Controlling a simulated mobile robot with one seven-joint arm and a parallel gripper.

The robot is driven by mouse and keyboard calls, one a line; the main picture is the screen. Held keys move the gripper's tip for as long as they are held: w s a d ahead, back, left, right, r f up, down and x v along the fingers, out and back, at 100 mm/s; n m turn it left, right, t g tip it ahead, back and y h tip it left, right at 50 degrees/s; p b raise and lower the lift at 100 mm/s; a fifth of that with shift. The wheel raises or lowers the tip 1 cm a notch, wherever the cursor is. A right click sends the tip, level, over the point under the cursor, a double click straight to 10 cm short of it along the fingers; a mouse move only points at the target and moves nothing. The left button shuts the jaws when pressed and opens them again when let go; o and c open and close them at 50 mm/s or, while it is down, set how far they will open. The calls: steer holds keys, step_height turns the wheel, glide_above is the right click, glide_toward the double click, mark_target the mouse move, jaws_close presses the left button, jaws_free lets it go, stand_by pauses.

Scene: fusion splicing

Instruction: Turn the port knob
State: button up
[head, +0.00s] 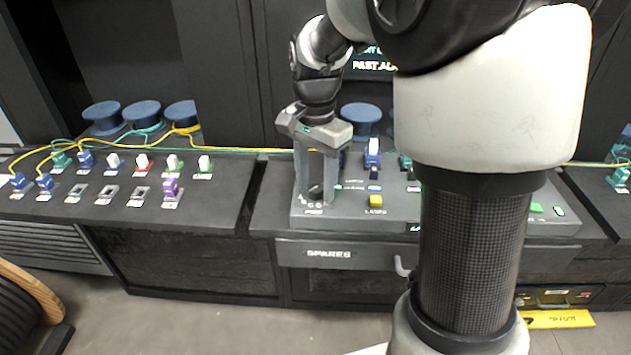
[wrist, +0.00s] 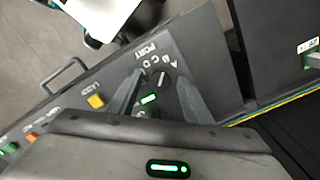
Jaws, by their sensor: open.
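The port knob (wrist: 162,78) is a small dark dial with a light pointer line. It sits on the console beside the PORT label and several letters. My gripper (wrist: 158,72) is open, with one finger on each side of the knob in the wrist view. In the head view my gripper (head: 315,192) points straight down over the left end of the raised console, and the knob (head: 316,190) shows as a dark shape between the fingers. Whether the fingers touch it I cannot tell.
A yellow button (head: 376,201) and a blue-and-white switch (head: 373,153) stand right of my gripper. A SPARES drawer (head: 330,254) is below. The left panel (head: 220,215) holds several coloured connectors with yellow and green cables. Blue spools (head: 143,112) stand behind.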

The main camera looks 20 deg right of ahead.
steer(key=c, duration=1.1)
steer(key=shift+r, duration=0.1)
steer(key=n+p, duration=0.2)
steer(key=n, duration=0.1)
steer(key=shift+r+n, duration=0.1)
steer(key=shift+n, duration=0.2)
steer(key=n+p, duration=0.2)
steer(key=n, duration=0.3)
steer(key=shift+p, duration=0.4)
steer(key=n+p, duration=0.1)
steer(key=n, duration=0.4)
steer(key=shift+p, duration=0.4)
steer(key=shift+n+p, duration=0.7)
steer(key=shift+n, duration=1.4)
